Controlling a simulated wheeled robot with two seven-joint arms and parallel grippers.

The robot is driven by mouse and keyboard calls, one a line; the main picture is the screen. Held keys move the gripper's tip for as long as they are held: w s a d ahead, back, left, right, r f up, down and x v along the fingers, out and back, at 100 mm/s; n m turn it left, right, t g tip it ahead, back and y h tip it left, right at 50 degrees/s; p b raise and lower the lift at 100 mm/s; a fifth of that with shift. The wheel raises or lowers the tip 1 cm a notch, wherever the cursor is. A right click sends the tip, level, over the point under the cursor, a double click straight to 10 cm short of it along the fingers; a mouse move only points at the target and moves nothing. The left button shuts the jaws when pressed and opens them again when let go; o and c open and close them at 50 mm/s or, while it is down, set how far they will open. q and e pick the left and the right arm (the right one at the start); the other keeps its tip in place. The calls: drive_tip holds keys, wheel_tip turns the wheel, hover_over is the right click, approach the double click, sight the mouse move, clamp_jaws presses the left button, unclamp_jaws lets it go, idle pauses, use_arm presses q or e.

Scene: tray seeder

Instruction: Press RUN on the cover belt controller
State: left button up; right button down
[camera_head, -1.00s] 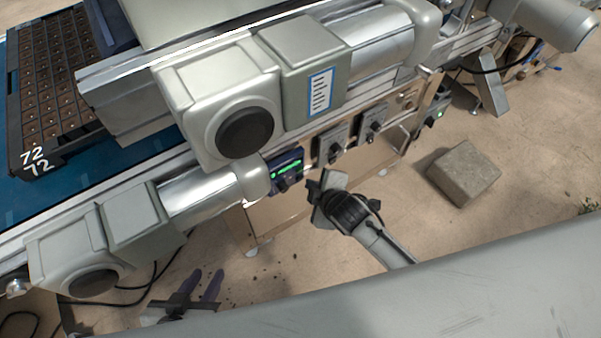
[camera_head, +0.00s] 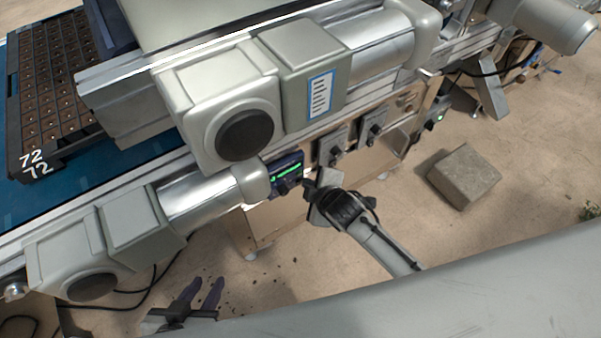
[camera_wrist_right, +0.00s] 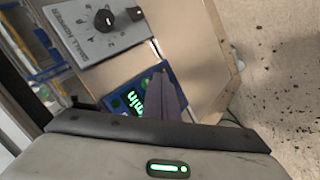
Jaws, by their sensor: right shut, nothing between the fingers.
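The cover belt controller (camera_head: 287,166) is a small dark blue box with a lit green display, mounted on the belt frame's side panel. In the right wrist view the blue controller (camera_wrist_right: 131,90) shows green digits and the letters "min", partly hidden behind my fingers. My right gripper (camera_head: 307,184) is shut and empty, just right of the controller. In the wrist view its purple fingers (camera_wrist_right: 163,78) overlap the controller's face; I cannot tell whether they touch it. The RUN button cannot be made out. My left gripper (camera_head: 203,290) is open and empty, low at the left.
Grey dial boxes (camera_head: 332,147) sit right of the controller; one also shows in the wrist view (camera_wrist_right: 97,28). A seed tray (camera_head: 45,170) lies on the blue belt. A stone block (camera_head: 464,177) lies on the floor at right.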

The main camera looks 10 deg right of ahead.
use_arm(q)
drive_tip(key=shift+w+r, duration=0.15)
drive_tip(key=shift+w, duration=0.2)
drive_tip(key=shift+s, duration=0.3)
idle(0.5)
use_arm(e)
drive_tip(key=shift+w, duration=0.15)
drive_tip(key=shift+w+a, duration=0.15)
drive_tip(key=shift+w, duration=0.1)
use_arm(q)
drive_tip(key=shift+w+r, duration=0.1)
drive_tip(key=shift+w, duration=0.2)
use_arm(e)
drive_tip(key=shift+w, duration=0.15)
